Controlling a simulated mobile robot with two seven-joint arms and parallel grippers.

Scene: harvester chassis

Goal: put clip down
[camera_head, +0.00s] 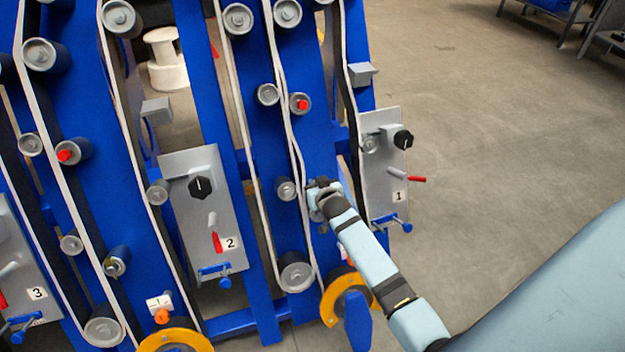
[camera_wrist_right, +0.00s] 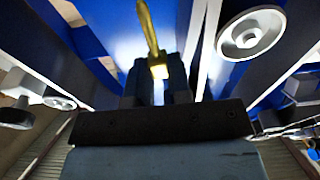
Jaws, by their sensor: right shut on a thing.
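My right gripper (camera_head: 322,192) reaches in from the lower right, in front of the blue chassis between panel 2 and panel 1. In the right wrist view, its two dark fingers (camera_wrist_right: 158,82) are shut on a thin yellow piece, which I take to be the clip (camera_wrist_right: 149,30). In the head view the clip is too small or too hidden to make out. I cannot tell whether it touches the chassis. My left gripper is not in view.
The blue chassis (camera_head: 188,60) carries pale belts, grey rollers and numbered panels. Panel 1 (camera_head: 383,185) has a black knob and red lever, right of my gripper. Panel 2 (camera_head: 225,255) stands left. A yellow ring (camera_head: 333,300) is below. Open floor (camera_head: 490,120) lies right.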

